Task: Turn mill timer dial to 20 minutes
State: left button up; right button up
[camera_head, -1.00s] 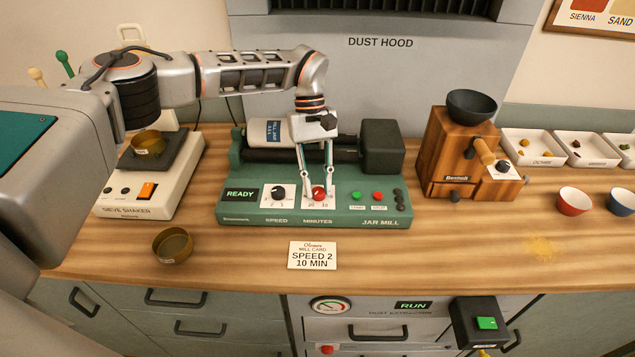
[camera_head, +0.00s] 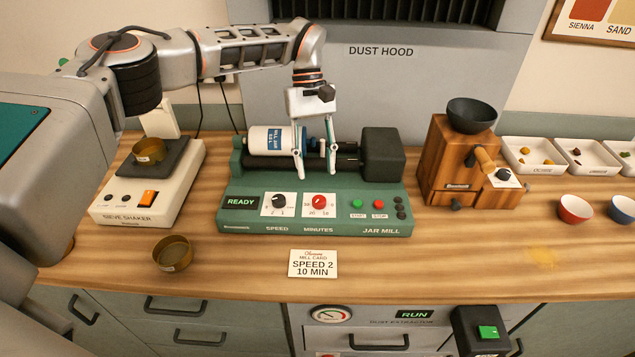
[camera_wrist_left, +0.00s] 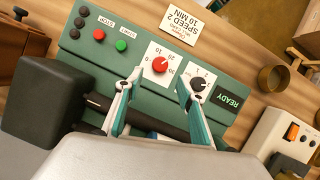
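The red minutes dial (camera_head: 320,201) sits on a white plate on the front of the green jar mill (camera_head: 330,229). It also shows in the wrist view (camera_wrist_left: 159,65), with numbers 0 to 30 around it. Its pointer is too small to read for certain. My left gripper (camera_head: 316,174) is open and empty, its fingers pointing down, above and behind the dial and apart from it. In the wrist view the fingertips (camera_wrist_left: 160,77) stand on either side of the dial in the picture. My right gripper is not in view.
Left of the minutes dial is the black speed dial (camera_head: 279,202); right are the green start (camera_head: 357,203) and red stop (camera_head: 378,204) buttons. A card (camera_head: 313,263) reads SPEED 2, 10 MIN. A wooden grinder (camera_head: 452,165) stands right.

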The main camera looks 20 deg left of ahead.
pick_arm(q)
jog(key=v, duration=0.5)
jog(key=shift+r, duration=0.1)
dwell(0.3)
